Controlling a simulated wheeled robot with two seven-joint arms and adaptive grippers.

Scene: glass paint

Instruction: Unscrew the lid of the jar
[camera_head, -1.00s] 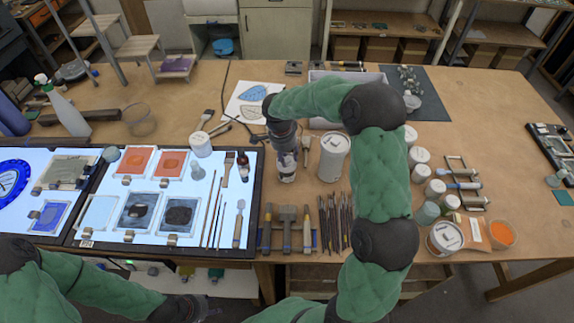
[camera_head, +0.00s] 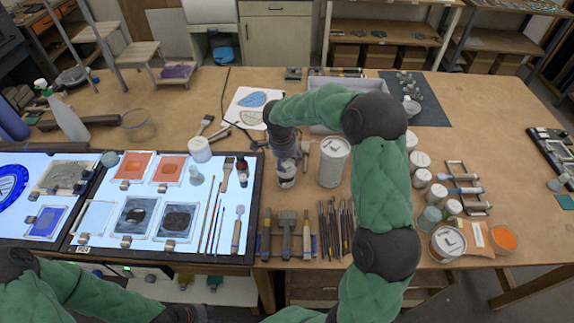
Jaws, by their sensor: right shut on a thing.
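The jar (camera_head: 286,179) is a small whitish jar with a dark band. It stands upright on the table, just right of the lit panel. My right gripper (camera_head: 287,159) points down from above and is shut on the top of the jar. The fingers and wrist hide most of the lid, so I cannot tell how far it is turned. My left arm comes in at the bottom left, and its gripper is cut off by the bottom edge.
A larger white tub (camera_head: 333,163) stands close to the jar's right. A lit panel (camera_head: 190,236) with glass samples and brushes lies to the left. Chisels and a mallet (camera_head: 286,237) and several thin tools (camera_head: 334,228) lie in front. More jars stand right of my arm.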

